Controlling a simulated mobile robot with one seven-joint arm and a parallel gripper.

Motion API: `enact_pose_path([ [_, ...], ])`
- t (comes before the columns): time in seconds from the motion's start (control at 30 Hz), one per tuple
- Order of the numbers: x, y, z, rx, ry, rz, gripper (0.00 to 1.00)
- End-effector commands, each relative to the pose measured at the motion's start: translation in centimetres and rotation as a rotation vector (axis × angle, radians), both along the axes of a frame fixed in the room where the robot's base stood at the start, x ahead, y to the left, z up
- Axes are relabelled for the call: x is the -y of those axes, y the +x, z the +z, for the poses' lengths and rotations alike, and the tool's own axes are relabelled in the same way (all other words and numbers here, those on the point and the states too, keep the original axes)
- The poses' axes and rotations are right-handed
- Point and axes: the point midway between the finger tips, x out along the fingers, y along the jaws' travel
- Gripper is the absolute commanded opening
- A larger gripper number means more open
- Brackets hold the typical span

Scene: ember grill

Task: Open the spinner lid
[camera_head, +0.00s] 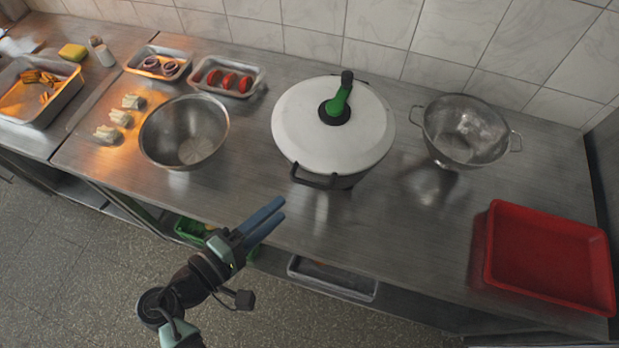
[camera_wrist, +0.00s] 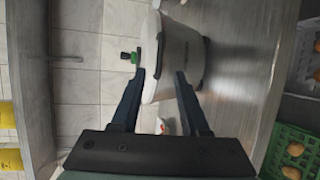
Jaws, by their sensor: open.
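The spinner (camera_head: 318,180) stands on the steel counter in the head view, with its white lid (camera_head: 300,128) on top. A green crank handle with a dark knob (camera_head: 338,104) rises from the lid's dark hub. A dark loop handle (camera_head: 314,180) sticks out at the front. My gripper (camera_head: 269,218) is open and empty, in front of the counter's edge, to the lower left of the spinner and apart from it. In the wrist view, the spinner (camera_wrist: 178,62) appears sideways beyond my open fingers (camera_wrist: 160,78), with the green crank (camera_wrist: 134,57) at its left.
A steel bowl (camera_head: 160,135) stands left of the spinner and a colander (camera_head: 440,135) right of it. A red tray (camera_head: 550,258) lies at the right. Trays of onion and tomato (camera_head: 228,78) sit at the back. Green crates (camera_head: 190,231) are below the counter.

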Motion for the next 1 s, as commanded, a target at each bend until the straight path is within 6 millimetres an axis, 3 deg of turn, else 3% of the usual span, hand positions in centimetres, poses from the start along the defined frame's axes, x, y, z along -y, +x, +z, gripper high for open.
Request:
enact_pose_path([
  [0.3, 4.4, 5.0, -1.1, -0.001, 0.001, -0.004, 0.45],
  [0.5, 6.1, 7.0, -1.8, 0.0, 0.003, -0.004, 0.45],
  [0.93, 6.7, 7.7, -2.1, 0.001, 0.004, -0.001, 0.45],
  [1.0, 6.7, 7.7, -2.1, 0.001, 0.004, -0.001, 0.32],
])
